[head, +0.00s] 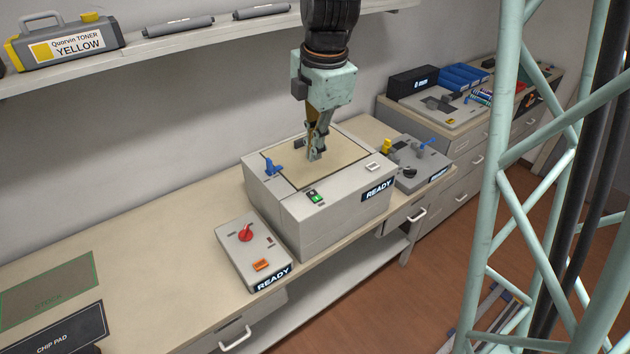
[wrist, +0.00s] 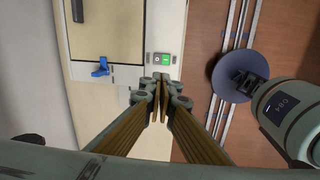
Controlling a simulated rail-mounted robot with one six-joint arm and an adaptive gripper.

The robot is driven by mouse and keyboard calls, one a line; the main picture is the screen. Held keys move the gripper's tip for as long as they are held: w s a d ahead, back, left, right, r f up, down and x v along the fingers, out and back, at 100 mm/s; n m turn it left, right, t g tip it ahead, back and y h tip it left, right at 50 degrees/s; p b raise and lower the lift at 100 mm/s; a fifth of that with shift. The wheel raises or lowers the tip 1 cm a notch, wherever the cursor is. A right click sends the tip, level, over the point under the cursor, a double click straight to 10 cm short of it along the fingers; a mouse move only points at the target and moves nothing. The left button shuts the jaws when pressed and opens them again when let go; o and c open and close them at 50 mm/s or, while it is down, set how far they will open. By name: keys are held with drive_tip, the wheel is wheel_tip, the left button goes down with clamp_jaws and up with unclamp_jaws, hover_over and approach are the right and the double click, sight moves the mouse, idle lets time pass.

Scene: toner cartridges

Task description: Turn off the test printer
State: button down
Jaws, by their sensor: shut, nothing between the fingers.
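The large light-grey box with a READY label, which looks like the test printer (head: 330,222), stands on the bench. A small switch (head: 314,197) with a green half and a dark half sits at its front top edge. The switch also shows in the wrist view (wrist: 162,59), with its green half on the right. A blue lever (head: 272,166) is at the printer's left corner. My gripper (head: 315,157) is shut and empty above the printer's tan top panel. In the wrist view its fingertips (wrist: 161,82) are just below the switch in the picture; contact is not visible.
A flat READY unit (head: 247,252) with a red knob and an orange button stands left of the printer. Another unit with a blue lever (head: 420,158) stands to the right. A shelf (head: 190,40) holds toner cartridges behind. The bench at left is mostly clear.

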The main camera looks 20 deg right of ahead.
sight(312, 193)
drive_tip(key=shift+w+d+f+n+p, duration=0.15)
drive_tip(key=shift+w+d+n, duration=0.1)
drive_tip(key=shift+w, duration=0.1)
drive_tip(key=shift+w+d+f+n+p, duration=0.1)
drive_tip(key=shift+w+f+n+p, duration=0.05)
drive_tip(key=shift+w+n, duration=0.15)
drive_tip(key=shift+f, duration=0.25)
drive_tip(key=shift+w+a+f, duration=0.1)
drive_tip(key=shift+w+f, duration=0.2)
drive_tip(key=shift+f, duration=1.95)
drive_tip(key=shift+w+a+f, duration=0.1)
drive_tip(key=shift+w+f, duration=0.15)
drive_tip(key=shift+f, duration=1.95)
drive_tip(key=shift+w+a+f, duration=0.1)
drive_tip(key=shift+w+f, duration=0.2)
drive_tip(key=shift+f, duration=1.95)
drive_tip(key=shift+d+f+g+p, duration=0.15)
drive_tip(key=shift+g+p, duration=0.15)
drive_tip(key=shift+p, duration=0.35)
